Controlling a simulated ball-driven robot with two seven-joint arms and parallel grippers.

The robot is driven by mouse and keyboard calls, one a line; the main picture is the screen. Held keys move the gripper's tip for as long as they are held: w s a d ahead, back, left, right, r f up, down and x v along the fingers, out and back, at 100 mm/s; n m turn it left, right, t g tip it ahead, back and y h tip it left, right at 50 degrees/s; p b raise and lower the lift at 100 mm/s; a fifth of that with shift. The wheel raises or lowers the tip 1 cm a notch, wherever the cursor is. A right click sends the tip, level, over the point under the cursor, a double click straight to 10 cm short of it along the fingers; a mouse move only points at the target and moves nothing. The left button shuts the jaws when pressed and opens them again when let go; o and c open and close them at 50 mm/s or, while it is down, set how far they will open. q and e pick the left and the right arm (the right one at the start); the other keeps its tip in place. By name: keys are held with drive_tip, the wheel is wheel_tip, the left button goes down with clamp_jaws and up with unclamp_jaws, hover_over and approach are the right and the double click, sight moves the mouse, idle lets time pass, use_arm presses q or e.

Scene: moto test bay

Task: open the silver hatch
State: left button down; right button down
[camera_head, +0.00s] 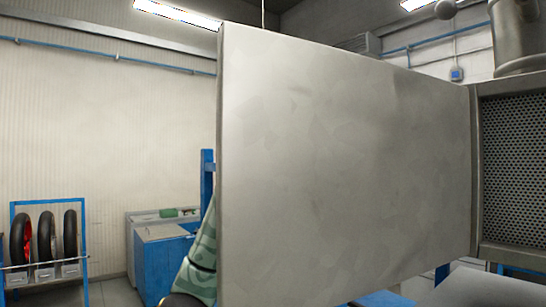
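The silver hatch (345,165) is a large flat metal panel that fills the middle of the head view. It stands upright, swung out from the perforated metal housing (512,170) at the right, where its right edge meets the housing. Its free edge is at the left, towards me. A pale green piece of my arm shows low at the left, partly hidden behind the hatch's free edge. Neither gripper can be seen; whether one touches the hatch is hidden.
A blue cabinet (165,262) stands behind the hatch at the left. A blue rack (48,255) with tyres stands at the far left by the wall. A grey surface (475,290) lies below the housing at the lower right. Floor shows at the lower left.

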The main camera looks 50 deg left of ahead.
sight(274, 72)
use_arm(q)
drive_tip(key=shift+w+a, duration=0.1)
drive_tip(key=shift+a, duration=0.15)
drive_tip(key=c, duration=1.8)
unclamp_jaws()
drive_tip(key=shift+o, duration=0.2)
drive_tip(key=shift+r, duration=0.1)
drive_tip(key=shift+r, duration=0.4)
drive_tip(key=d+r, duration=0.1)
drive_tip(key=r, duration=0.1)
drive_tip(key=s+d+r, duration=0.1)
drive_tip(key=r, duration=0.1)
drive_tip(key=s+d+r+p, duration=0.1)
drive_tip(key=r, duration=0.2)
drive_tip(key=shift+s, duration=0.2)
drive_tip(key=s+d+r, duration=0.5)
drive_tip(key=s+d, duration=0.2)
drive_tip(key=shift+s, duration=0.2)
